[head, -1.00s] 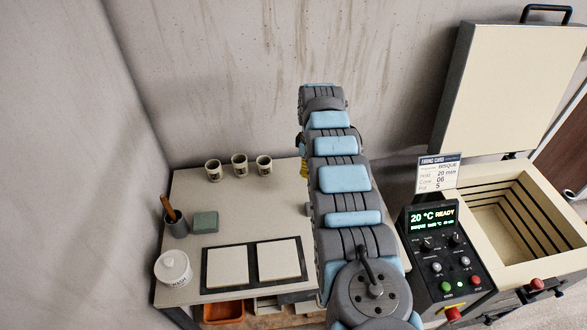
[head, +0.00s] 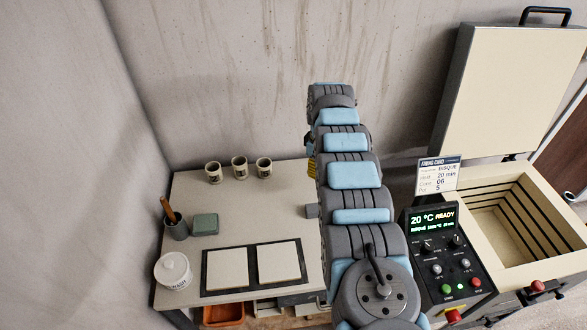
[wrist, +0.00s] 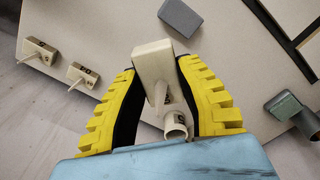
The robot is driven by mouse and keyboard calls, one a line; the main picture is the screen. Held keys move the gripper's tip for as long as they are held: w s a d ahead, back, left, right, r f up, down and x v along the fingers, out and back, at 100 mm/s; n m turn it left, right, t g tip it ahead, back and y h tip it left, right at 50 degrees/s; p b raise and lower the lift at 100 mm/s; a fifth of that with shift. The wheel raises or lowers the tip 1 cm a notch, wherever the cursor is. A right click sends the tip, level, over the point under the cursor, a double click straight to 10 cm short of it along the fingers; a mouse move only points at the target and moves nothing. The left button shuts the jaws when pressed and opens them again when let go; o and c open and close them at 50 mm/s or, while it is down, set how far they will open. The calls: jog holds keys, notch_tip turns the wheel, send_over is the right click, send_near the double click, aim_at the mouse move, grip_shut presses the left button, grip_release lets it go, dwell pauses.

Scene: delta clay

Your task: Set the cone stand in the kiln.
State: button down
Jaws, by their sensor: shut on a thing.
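The cone stand (wrist: 153,62), a cream block with a pale pointed cone, is between the yellow fingers of my gripper (wrist: 158,72) in the wrist view. My gripper is shut on it, above the worktable. A small open cream tube shows beside the cone; I cannot tell if it belongs to the stand. In the head view my arm hides the stand and most of the gripper; only a bit of yellow shows (head: 312,168). The kiln (head: 503,222) is at the right, apart from the gripper, with its lid (head: 515,85) raised and its visible interior empty.
Two similar cream pieces with dark labels (wrist: 38,50) (wrist: 83,75) stand near the table edge. Three small cups (head: 239,166) are at the table's back. A sponge-like block (head: 205,223), tool pot, lidded jar and two slabs are nearer. The control box (head: 440,250) fronts the kiln.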

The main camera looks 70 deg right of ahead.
jog(key=shift+s+d+r+m, duration=0.15)
jog(key=shift+s+d+m, duration=0.15)
jog(key=shift+s, duration=0.3)
jog(key=shift+s+d+r+m, duration=0.15)
jog(key=shift+s+d+m, duration=0.15)
jog(key=shift+s, duration=0.35)
jog(key=shift+s+d+r+m, duration=0.2)
jog(key=shift+s+m, duration=0.2)
jog(key=shift+s, duration=0.2)
jog(key=shift+s+d, duration=0.15)
jog(key=shift+s, duration=0.05)
jog(key=shift+s+d+r+m, duration=0.1)
jog(key=shift+s+m, duration=0.2)
jog(key=shift+s, duration=0.15)
jog(key=shift+s+d+r+m, duration=0.1)
jog(key=shift+s+m, duration=0.2)
jog(key=shift+s, duration=0.1)
jog(key=shift+s, duration=0.1)
jog(key=shift+s+d, duration=0.1)
jog(key=shift+s, duration=0.1)
jog(key=shift+d+r, duration=0.1)
jog(key=shift+d, duration=0.05)
jog(key=shift+s, duration=0.2)
jog(key=shift+s+d+r+m, duration=0.1)
jog(key=shift+s+d+m, duration=0.05)
jog(key=shift+s+m, duration=0.45)
